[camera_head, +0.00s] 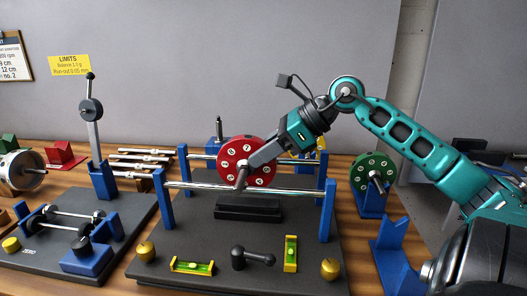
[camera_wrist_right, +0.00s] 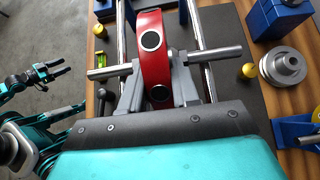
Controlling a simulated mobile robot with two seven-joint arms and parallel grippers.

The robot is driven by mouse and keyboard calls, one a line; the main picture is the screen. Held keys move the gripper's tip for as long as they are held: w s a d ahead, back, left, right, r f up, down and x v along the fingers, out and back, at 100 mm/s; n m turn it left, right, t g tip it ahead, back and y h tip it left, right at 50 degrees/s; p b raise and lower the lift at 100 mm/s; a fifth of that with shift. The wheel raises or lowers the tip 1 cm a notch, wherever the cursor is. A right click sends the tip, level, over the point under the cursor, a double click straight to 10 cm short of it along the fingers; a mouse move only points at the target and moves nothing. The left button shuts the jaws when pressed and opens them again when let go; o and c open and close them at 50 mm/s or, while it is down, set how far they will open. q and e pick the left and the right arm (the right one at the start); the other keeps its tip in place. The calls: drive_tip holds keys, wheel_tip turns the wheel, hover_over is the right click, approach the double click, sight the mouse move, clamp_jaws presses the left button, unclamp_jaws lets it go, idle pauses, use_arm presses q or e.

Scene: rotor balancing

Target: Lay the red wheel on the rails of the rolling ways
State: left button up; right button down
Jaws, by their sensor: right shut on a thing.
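The red wheel (camera_head: 232,152) is upright over the rolling ways, its shaft pointing across the rails. My right gripper (camera_head: 262,160) reaches in from the right and is shut on it. In the right wrist view the red wheel (camera_wrist_right: 153,50) sits between the grey jaws (camera_wrist_right: 158,92), with a shaft end out on each side over the two rails. The front rail (camera_head: 290,192) runs between blue posts. I cannot tell whether the shaft touches the rails. My left gripper (camera_wrist_right: 50,76) shows small at the left of the right wrist view, apparently open and empty.
A green wheel (camera_head: 373,170) stands on a blue stand to the right. Levels (camera_head: 193,267), brass knobs (camera_head: 146,251) and a black handle (camera_head: 252,257) lie on the front of the black base. A tall blue-footed post (camera_head: 102,180) stands left. A silver pulley (camera_wrist_right: 283,65) is beyond the rails.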

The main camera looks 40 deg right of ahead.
drive_tip(key=shift+f+b, duration=0.2)
drive_tip(key=shift+b, duration=0.15)
drive_tip(key=c, duration=0.8)
unclamp_jaws()
drive_tip(key=shift+f, duration=0.1)
drive_tip(key=shift+s+f, duration=0.1)
drive_tip(key=shift+f, duration=0.1)
drive_tip(key=shift+r+p, duration=2.5)
drive_tip(key=shift+r, duration=2.2)
drive_tip(key=shift+f, duration=0.1)
